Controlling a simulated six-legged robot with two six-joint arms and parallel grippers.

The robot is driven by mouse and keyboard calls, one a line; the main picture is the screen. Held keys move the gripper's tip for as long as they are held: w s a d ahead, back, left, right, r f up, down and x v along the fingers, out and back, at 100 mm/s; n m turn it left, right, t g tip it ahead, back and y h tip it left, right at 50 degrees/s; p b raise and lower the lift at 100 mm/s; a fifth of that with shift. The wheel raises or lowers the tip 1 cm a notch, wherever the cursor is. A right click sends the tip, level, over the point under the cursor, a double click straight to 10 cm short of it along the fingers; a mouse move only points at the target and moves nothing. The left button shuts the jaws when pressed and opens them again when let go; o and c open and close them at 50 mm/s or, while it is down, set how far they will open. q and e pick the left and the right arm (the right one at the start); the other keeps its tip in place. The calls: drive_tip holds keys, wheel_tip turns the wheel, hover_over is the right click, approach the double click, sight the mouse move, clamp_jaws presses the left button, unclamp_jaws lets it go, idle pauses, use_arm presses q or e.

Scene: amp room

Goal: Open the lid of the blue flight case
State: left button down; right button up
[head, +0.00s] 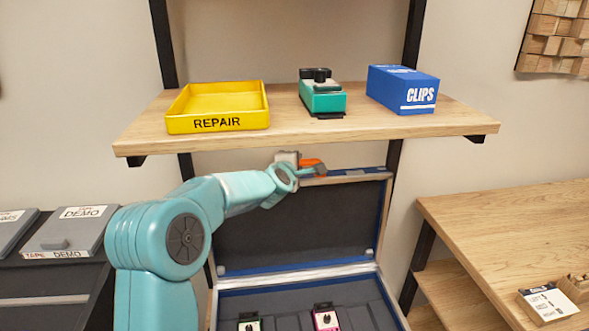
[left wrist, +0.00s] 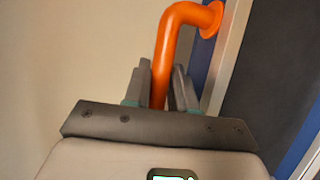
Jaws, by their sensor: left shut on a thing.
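The blue flight case (head: 297,267) stands below the shelf in the head view, with its lid (head: 300,222) raised to near upright. The lid's dark lining faces me. An orange handle (head: 313,167) sits at the lid's top edge. In the left wrist view the orange handle (left wrist: 172,50) is a bent bar, and my left gripper (left wrist: 160,90) has its fingers on either side of it, shut on it. My left gripper (head: 299,168) is at the lid's top edge in the head view. My right gripper is in neither view.
A wooden shelf (head: 380,128) above the lid holds a yellow REPAIR tray (head: 217,123), a green pedal (head: 322,98) and a blue CLIPS box (head: 403,90). Inside the case lie a green-edged pedal (head: 249,323) and a pink pedal (head: 326,319). A wooden table (head: 520,225) stands at right.

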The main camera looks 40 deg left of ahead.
use_arm(q)
drive_tip(key=s+d+t+y+b, duration=0.1)
drive_tip(key=s+d+b, duration=0.3)
drive_tip(key=d+b, duration=0.1)
drive_tip(key=shift+r+m+b, duration=0.25)
drive_tip(key=shift+m+b, duration=0.05)
drive_tip(key=shift+b, duration=0.15)
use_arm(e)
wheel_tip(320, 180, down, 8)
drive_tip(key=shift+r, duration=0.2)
use_arm(q)
drive_tip(key=c, duration=1)
unclamp_jaws()
drive_tip(key=v, duration=1.1)
drive_tip(key=p+v, duration=0.1)
drive_tip(key=v, duration=0.4)
drive_tip(key=shift+s+f, duration=0.25)
drive_tip(key=shift+f, duration=0.15)
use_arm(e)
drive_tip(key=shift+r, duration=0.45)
